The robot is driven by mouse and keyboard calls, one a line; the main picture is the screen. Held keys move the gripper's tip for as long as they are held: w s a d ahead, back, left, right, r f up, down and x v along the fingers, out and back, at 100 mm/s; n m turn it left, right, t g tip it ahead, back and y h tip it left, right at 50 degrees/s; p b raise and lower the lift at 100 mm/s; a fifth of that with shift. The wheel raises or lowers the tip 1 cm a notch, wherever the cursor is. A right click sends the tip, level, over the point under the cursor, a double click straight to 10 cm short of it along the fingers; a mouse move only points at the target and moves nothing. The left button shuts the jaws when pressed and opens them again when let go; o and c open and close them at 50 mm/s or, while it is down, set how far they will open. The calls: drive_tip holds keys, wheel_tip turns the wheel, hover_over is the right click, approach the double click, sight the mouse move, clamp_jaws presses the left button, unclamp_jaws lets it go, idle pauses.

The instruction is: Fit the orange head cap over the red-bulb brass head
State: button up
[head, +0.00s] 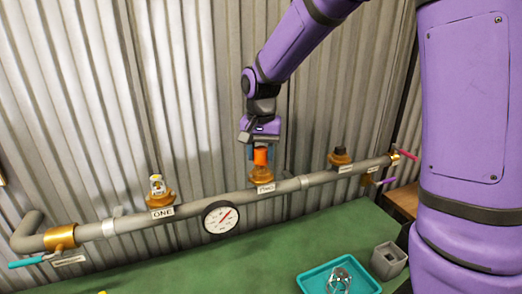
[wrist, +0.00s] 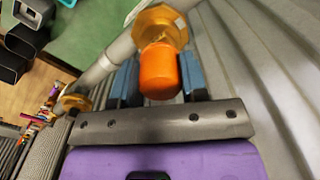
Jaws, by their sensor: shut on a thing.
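My gripper (head: 260,148) points down over the middle of the pipe, at the fitting labelled TWO. Its blue fingers are shut on the orange head cap (head: 261,157), which also shows in the wrist view (wrist: 158,74). The cap is upright, directly above the middle brass head (head: 262,173). In the wrist view this brass head (wrist: 160,24) lies just beyond the cap, in line with it. The cap hides the head's tip, so no red bulb shows. I cannot tell whether the cap is around the head or just above it.
The grey pipe (head: 115,227) carries a brass head labelled ONE (head: 160,197) at left and a dark-topped head (head: 340,157) at right. A round gauge (head: 220,217) hangs between. A teal tray (head: 313,281) and grey bin (head: 388,261) stand on the green bench (head: 240,262). Corrugated wall is close behind.

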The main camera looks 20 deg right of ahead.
drive_tip(key=shift+f, duration=0.85)
drive_tip(key=o, duration=1)
drive_tip(key=shift+c, duration=0.2)
wheel_tip(320, 180, up, 10)
drive_tip(key=shift+f, duration=0.1)
drive_tip(key=shift+r, duration=0.5)
